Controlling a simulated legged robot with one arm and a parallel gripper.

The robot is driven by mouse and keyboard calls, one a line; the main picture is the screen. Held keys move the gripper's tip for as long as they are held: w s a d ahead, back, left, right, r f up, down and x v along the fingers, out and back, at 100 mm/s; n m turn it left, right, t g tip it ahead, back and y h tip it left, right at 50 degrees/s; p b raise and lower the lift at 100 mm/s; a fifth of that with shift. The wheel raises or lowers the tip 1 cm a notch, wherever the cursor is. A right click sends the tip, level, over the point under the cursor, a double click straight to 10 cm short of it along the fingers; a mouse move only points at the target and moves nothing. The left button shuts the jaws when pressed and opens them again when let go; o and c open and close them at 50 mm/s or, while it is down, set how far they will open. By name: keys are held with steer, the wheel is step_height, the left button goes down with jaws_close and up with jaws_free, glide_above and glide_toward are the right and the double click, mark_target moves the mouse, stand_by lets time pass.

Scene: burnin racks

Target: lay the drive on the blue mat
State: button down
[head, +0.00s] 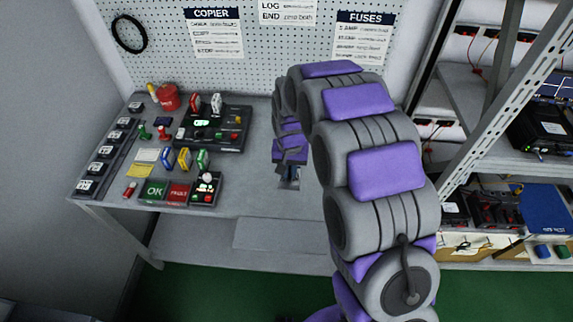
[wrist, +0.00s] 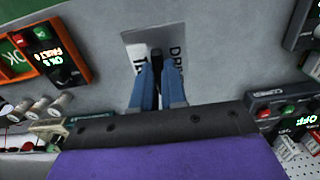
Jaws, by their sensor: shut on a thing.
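My gripper (wrist: 158,92) points down over the bench, its two blue fingers close together on a small dark thing, the drive (wrist: 157,60), which is mostly hidden between them. In the head view my gripper (head: 290,180) is low over the right half of the bench, and the drive cannot be made out. Under the fingertips is a pale grey label (wrist: 136,42) with partly covered lettering. A flat blue surface, seemingly the blue mat (head: 545,206), lies on the rack at the right, well apart from my gripper.
Green floor is clear in front.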

steer(key=b, duration=0.1)
glide_above(285, 195)
steer(key=a, duration=0.1)
step_height(285, 195, down, 6)
steer(key=shift+f, duration=0.25)
steer(key=shift+a+f, duration=0.1)
steer(key=shift+f, duration=0.25)
steer(key=shift+d+f+b, duration=0.2)
steer(key=shift+d+f, duration=0.1)
steer(key=shift+f, duration=0.2)
steer(key=shift+d+f+b, duration=0.2)
steer(key=shift+d+f, duration=0.1)
steer(key=shift+f, duration=0.2)
steer(key=shift+d+f, duration=0.25)
steer(key=shift+d+r, duration=0.1)
steer(key=shift+a, duration=0.2)
steer(key=c, duration=1.5)
jaws_free()
steer(key=shift+a+f, duration=0.2)
steer(key=shift+a, duration=0.25)
steer(key=shift+o, duration=0.9)
steer(key=shift+a, duration=0.1)
steer(key=shift+o, duration=0.7)
steer(key=shift+d, duration=0.55)
steer(key=shift+a, duration=0.15)
